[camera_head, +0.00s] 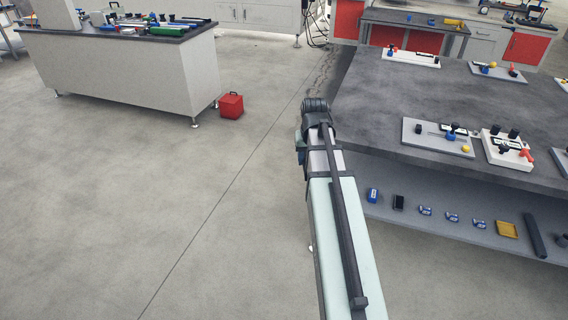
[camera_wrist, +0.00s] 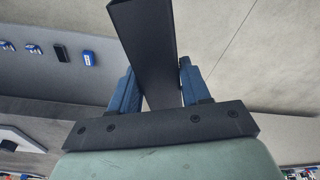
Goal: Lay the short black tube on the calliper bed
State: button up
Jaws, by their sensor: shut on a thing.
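My gripper (camera_wrist: 157,68) shows in the wrist view with its two blue fingers on either side of a long black piece with flat faces, the black tube (camera_wrist: 145,30). In the head view my arm hides most of the gripper, left of the dark worktable, and the tube cannot be made out. Two boards with small fittings, a grey one (camera_head: 419,141) and a white one (camera_head: 496,154), lie on the worktable. I cannot tell which is the calliper bed.
The worktable (camera_head: 390,110) has a lower shelf (camera_head: 440,237) with small blue items, a yellow tray (camera_head: 507,229) and a dark bar (camera_head: 535,236). A red box (camera_head: 231,106) stands on the floor by a white bench (camera_head: 130,75). The floor at left is clear.

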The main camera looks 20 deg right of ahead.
jog(key=s+d+r+m, duration=0.1)
jog(key=s+d+m, duration=0.1)
jog(key=d, duration=1.2)
jog(key=s+d+r+m, duration=0.2)
jog(key=s+d, duration=0.2)
jog(key=d, duration=1.1)
jog(key=s+d+r+m+h, duration=0.1)
jog(key=s+d+r+m, duration=0.1)
jog(key=d, duration=1.3)
jog(key=shift+s+r, duration=0.1)
jog(key=shift+s, duration=0.55)
jog(key=d, duration=0.2)
jog(key=shift+w+d+r, duration=0.15)
jog(key=shift+d+r, duration=0.15)
jog(key=shift+d, duration=0.1)
jog(key=r, duration=0.1)
send_over(429, 133)
jog(key=shift+r, duration=0.2)
jog(key=shift+d+n, duration=0.15)
jog(key=shift+n, duration=0.25)
jog(key=shift+a+n, duration=0.2)
jog(key=shift+n, duration=0.1)
jog(key=shift+f, duration=0.1)
jog(key=shift+f, duration=2.3)
jog(key=shift+f, duration=0.6)
